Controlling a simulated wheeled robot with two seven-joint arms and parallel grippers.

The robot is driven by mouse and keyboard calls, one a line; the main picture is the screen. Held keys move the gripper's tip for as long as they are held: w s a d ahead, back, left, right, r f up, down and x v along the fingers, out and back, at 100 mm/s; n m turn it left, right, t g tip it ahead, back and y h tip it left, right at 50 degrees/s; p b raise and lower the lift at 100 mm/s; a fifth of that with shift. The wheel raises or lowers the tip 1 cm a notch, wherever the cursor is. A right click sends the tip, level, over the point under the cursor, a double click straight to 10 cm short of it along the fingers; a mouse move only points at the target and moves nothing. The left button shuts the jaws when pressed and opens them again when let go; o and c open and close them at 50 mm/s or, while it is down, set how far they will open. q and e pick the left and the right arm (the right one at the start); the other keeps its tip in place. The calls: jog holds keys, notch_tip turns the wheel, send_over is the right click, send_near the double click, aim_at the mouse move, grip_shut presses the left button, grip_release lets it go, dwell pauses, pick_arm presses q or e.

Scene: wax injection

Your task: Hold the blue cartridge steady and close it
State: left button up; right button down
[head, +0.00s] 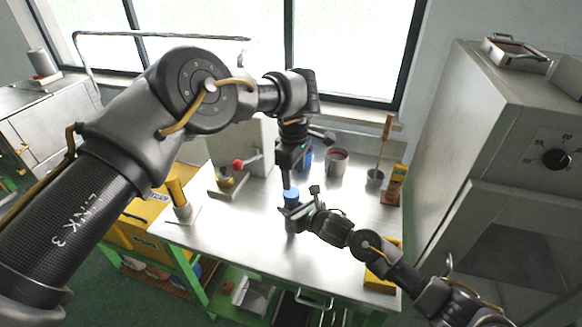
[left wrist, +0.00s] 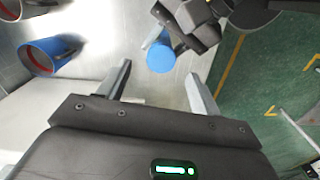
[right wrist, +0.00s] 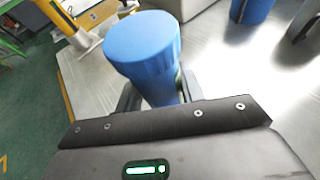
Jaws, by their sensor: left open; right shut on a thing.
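The blue cartridge (head: 291,196) stands upright over the metal table, and its wide round cap (right wrist: 142,40) is on top of it in the right wrist view. My right gripper (head: 292,213) is shut around the cartridge body below the cap; it also shows at the top of the left wrist view. My left gripper (head: 288,183) is open and points down just above the cartridge. In the left wrist view the round blue top (left wrist: 160,57) lies between and beyond the open fingertips. I cannot tell whether the cap is fully seated.
A blue container with a red inside (left wrist: 50,55) lies or stands left of the cartridge in the left wrist view. A pot (head: 337,161), a small cup with a stick (head: 375,178) and a yellow-topped stand (head: 180,198) are on the table (head: 245,235). A grey machine is at right.

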pick_arm(q)
jog(key=n, duration=0.5)
jog(key=shift+w+r, duration=0.1)
jog(key=shift+r, duration=0.15)
jog(key=n, duration=0.3)
jog(key=shift+r, duration=0.1)
jog(key=n, duration=0.5)
jog(key=shift+r, duration=0.15)
jog(key=n, duration=0.2)
jog(key=shift+a+r+n, duration=0.1)
jog(key=shift+n, duration=0.3)
jog(key=n, duration=0.5)
jog(key=shift+r, duration=0.1)
jog(key=n, duration=0.5)
jog(key=shift+a+r, duration=0.1)
jog(key=shift+a, duration=0.05)
jog(key=n, duration=0.4)
jog(key=shift+a, duration=0.1)
jog(key=n, duration=0.3)
jog(key=shift+n, duration=0.3)
